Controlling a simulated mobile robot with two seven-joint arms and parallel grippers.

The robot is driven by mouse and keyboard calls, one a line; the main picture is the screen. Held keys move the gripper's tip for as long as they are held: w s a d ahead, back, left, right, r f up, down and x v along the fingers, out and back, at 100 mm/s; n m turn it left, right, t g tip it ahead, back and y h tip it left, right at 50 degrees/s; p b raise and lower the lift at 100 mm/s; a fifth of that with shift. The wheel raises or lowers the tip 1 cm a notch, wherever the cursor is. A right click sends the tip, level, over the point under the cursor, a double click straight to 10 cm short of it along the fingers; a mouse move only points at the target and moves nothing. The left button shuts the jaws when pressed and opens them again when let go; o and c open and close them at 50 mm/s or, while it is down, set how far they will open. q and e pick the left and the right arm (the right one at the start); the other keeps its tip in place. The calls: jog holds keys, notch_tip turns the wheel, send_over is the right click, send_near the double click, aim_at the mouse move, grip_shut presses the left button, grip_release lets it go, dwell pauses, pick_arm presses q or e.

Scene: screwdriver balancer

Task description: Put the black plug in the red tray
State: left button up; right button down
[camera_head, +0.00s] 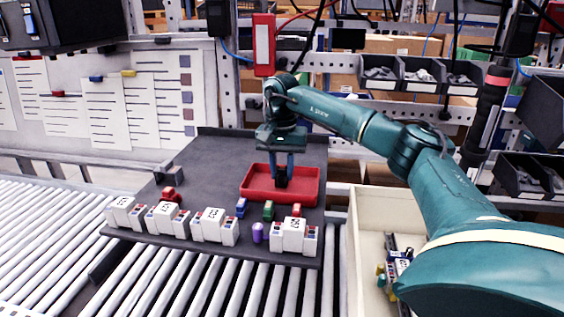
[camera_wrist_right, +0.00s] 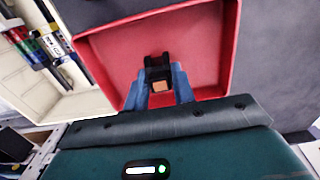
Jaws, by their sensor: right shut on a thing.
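The red tray (camera_head: 252,190) stands on the dark board, and it also shows in the right wrist view (camera_wrist_right: 105,60). My right gripper (camera_head: 281,177) points down over the inside of the tray. Its blue fingers are shut on the black plug (camera_wrist_right: 157,66), which has a small copper-coloured face. The plug also shows in the head view (camera_head: 280,182), inside the tray's outline. I cannot tell whether it touches the tray floor. My left gripper is in neither view.
Several white blocks (camera_head: 212,226) line the front of the dark board (camera_head: 190,168). Small blue, green (camera_head: 268,210), purple (camera_head: 258,233) and red pieces sit among them. A cream bin (camera_head: 366,225) with parts stands right of the board. Rollers run beneath.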

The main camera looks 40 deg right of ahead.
jog(key=shift+f, duration=0.1)
jog(key=c, duration=1.1)
grip_release()
notch_tip(320, 180, up, 13)
jog(key=shift+r, duration=0.1)
